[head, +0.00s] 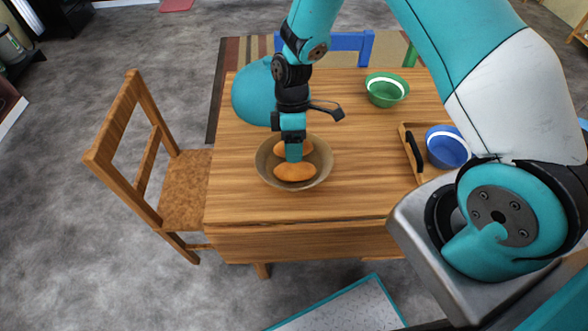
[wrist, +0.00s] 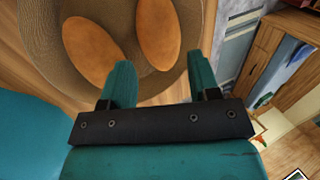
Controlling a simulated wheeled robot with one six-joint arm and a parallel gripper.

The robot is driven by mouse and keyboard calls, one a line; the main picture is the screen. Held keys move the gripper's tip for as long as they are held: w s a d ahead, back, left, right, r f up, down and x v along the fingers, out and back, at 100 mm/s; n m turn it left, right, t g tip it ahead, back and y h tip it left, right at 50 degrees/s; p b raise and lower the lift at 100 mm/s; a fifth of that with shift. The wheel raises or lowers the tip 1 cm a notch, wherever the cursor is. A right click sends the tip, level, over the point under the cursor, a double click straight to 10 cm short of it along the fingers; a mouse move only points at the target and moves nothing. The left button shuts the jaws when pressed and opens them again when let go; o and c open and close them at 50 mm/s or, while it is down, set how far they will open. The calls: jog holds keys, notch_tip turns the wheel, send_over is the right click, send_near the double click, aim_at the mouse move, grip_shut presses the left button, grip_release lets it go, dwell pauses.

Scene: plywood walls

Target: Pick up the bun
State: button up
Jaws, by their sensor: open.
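Two orange-brown oval buns lie in a wide brown bowl (head: 322,173) on the wooden table. In the head view one bun (head: 295,172) is at the near side of the bowl, and the other bun (head: 280,148) is behind it, partly hidden by my gripper. My gripper (head: 294,157) points down over the bowl. In the wrist view its fingers (wrist: 161,78) are apart and nothing is held. One bun (wrist: 158,34) lies ahead of the gap between the fingers, and the other bun (wrist: 90,46) lies beyond the left finger. I cannot tell whether a finger touches a bun.
A green bowl (head: 385,91) stands at the back right of the table. A blue bowl (head: 447,150) sits on a wooden tray (head: 425,168) at the right. A wooden chair (head: 150,165) stands at the table's left side. The tabletop left of the tray is largely clear.

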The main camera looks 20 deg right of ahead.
aim_at(292, 165)
jog(key=p+x, duration=0.1)
jog(key=x, duration=0.4)
jog(key=shift+w+a, duration=0.1)
jog(key=shift+w, duration=0.05)
jog(key=c, duration=0.6)
jog(key=shift+r, duration=0.15)
